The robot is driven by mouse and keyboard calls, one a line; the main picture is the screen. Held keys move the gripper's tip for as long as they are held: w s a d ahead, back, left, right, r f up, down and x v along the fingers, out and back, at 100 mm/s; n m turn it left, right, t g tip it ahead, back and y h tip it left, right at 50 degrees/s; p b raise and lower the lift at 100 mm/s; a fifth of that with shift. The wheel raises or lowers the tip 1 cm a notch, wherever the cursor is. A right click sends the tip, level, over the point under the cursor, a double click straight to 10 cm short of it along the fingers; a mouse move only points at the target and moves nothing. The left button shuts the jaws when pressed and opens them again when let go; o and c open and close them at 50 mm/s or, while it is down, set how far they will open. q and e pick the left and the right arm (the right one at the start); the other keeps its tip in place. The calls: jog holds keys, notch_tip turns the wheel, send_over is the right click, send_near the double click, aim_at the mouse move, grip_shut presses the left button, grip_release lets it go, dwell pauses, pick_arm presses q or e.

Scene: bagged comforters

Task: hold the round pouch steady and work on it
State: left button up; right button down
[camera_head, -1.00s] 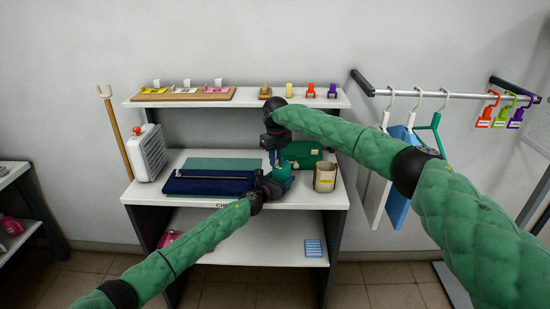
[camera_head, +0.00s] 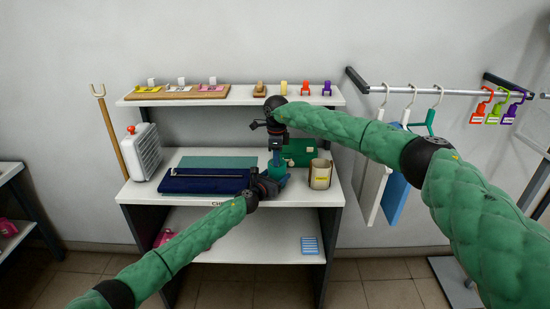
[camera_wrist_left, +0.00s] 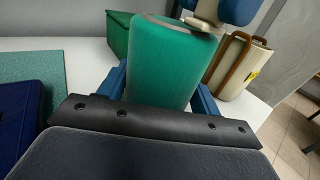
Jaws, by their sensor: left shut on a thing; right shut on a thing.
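The round pouch is a teal green cylinder (camera_wrist_left: 160,65) standing upright in the middle of the left wrist view. In the head view it is small and partly hidden between my grippers (camera_head: 277,171). My left gripper (camera_head: 270,183) is shut on its lower part, with blue fingers on either side (camera_wrist_left: 160,88). My right gripper (camera_head: 277,157) comes down from above, its blue fingers (camera_wrist_left: 215,12) shut on a small pale tab (camera_wrist_left: 207,14) at the pouch's top right edge. The tab's exact shape is partly hidden.
A green case (camera_head: 299,151) stands behind, and a beige handled holder (camera_head: 320,175) stands to the right. A navy folded piece (camera_head: 205,181) lies on a teal mat (camera_head: 218,162) to the left. The upper shelf (camera_head: 240,98) overhangs behind my right wrist.

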jog(key=shift+w+d+n, duration=0.1)
jog(key=shift+d+n, duration=0.15)
jog(key=shift+n, duration=0.25)
jog(key=c, duration=1.3)
grip_release()
jog(key=shift+r, duration=0.1)
notch_tip(320, 180, up, 12)
jog(key=shift+f, duration=0.1)
pick_arm(q)
jog(key=o, duration=1.3)
